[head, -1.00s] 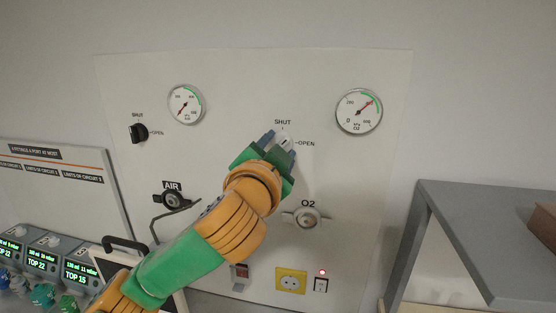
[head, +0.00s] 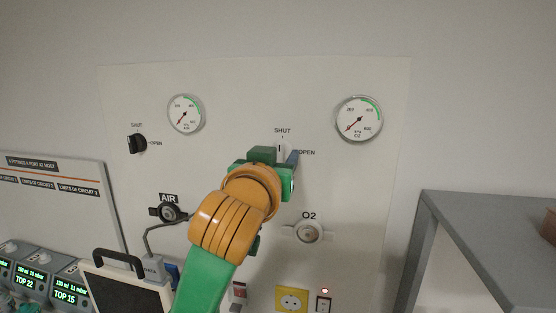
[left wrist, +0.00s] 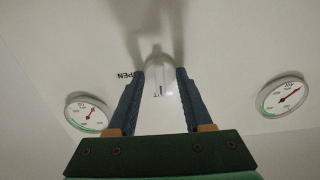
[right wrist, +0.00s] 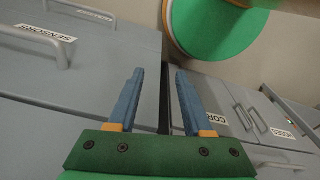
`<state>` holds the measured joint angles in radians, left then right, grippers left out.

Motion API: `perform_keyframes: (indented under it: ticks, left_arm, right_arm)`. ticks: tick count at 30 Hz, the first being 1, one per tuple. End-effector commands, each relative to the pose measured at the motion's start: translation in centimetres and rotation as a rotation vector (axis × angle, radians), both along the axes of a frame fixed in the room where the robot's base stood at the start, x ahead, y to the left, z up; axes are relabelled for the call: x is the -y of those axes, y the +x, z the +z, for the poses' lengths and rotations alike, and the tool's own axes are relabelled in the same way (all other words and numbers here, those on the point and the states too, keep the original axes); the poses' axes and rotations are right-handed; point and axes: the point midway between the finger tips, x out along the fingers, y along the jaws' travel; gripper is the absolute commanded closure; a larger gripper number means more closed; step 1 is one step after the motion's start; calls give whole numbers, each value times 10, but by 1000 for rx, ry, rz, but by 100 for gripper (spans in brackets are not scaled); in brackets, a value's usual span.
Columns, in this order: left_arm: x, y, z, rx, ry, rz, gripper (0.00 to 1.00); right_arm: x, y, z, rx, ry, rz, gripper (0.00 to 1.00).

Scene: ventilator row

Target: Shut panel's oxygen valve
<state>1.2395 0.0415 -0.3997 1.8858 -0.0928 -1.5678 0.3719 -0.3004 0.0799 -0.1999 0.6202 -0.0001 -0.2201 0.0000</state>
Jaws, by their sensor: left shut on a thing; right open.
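The white oxygen valve knob (head: 283,148) is on the wall panel (head: 240,90), between the SHUT and OPEN labels and above the O2 outlet (head: 308,231). My left gripper (head: 286,157) is shut on it; one finger is partly hidden in the head view. In the left wrist view the knob (left wrist: 158,80) sits between both fingertips, its dark line in line with the SHUT label, which the knob and gripper partly cover. The O2 gauge (head: 359,119) has its needle at the low end. My right gripper (right wrist: 160,75) is open and empty, before grey drawers.
A black air knob (head: 137,143), the air gauge (head: 185,114) and the AIR outlet (head: 169,212) are at the panel's left. A dark screen with a handle (head: 118,262) stands below. A grey shelf unit (head: 480,225) is at the right.

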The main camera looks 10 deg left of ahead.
Motion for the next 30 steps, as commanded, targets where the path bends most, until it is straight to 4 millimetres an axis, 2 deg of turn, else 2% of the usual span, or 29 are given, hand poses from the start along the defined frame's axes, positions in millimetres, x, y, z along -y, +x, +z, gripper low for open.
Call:
perform_keyframes:
  ticks: [18, 19, 21, 22, 30]
  left_arm:
    - [0, 0, 2, 6, -38, 0, 100]
    - [0, 0, 2, 6, -38, 0, 42]
    - [0, 0, 2, 5, -37, 0, 23]
    - [0, 0, 2, 5, -37, 0, 20]
    - [0, -1, 1, 4, -36, 0, 20]
  right_arm:
    - [-1, 0, -1, 0, 1, 0, 50]
    - [0, 0, -1, 0, 1, 0, 50]
    - [-1, 0, -1, 0, 1, 0, 50]
    - [-1, 0, -1, 0, 1, 0, 50]
    - [-1, 0, -2, 0, 1, 0, 50]
